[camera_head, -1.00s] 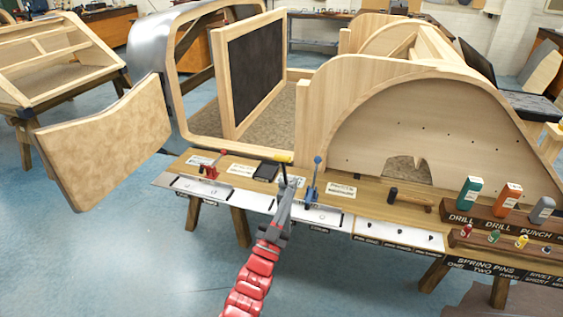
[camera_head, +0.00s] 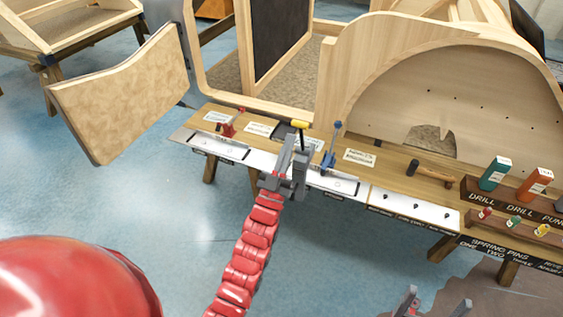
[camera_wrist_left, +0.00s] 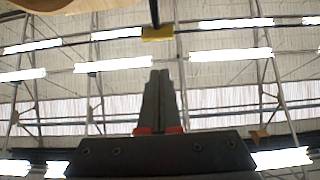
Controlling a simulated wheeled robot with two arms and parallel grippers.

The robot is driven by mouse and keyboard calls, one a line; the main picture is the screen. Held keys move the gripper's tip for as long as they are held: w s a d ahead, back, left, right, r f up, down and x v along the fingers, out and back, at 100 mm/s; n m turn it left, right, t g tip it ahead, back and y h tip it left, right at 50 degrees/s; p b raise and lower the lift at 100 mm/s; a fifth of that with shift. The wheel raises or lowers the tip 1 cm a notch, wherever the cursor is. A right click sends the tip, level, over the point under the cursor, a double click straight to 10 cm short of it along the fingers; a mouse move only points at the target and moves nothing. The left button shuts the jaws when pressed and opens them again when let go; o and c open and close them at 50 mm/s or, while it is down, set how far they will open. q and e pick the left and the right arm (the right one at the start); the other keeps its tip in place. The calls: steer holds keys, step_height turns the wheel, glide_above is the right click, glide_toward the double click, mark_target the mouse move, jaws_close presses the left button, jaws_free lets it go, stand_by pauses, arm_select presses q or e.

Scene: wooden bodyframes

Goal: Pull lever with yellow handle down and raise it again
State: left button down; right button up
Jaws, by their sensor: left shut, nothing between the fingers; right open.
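The lever with the yellow handle (camera_head: 299,124) stands roughly upright on the workbench's front side, its dark shaft below the yellow grip. My left gripper (camera_head: 289,148) is shut and empty just below and in front of the handle; its fingers partly hide the lever's lower part. In the left wrist view the closed fingertips (camera_wrist_left: 159,78) point up, with the yellow handle (camera_wrist_left: 158,33) just beyond them. I cannot tell whether they touch. My right gripper (camera_head: 436,304) is open and empty at the bottom right, away from the bench.
A red-handled lever (camera_head: 231,124) stands left of the yellow one, a blue-handled lever (camera_head: 334,143) close to its right. A hammer (camera_head: 432,170) lies further right, beside a tool rack (camera_head: 505,208) with bottles. A wooden car frame (camera_head: 375,65) stands behind.

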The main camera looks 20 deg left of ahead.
mark_target(299, 125)
arm_select(q)
steer(key=shift+w+d+f+p, duration=0.1)
steer(key=shift+w+f+p, duration=0.1)
steer(key=shift+w, duration=0.8)
steer(key=shift+w+f+p, duration=0.1)
steer(key=shift+w+p, duration=0.05)
steer(key=shift+w, duration=0.8)
steer(key=shift+w+r+b, duration=0.1)
steer(key=shift+w+b, duration=0.7)
steer(key=shift+b, duration=0.25)
steer(key=shift+r, duration=0.1)
steer(key=shift+s, duration=0.1)
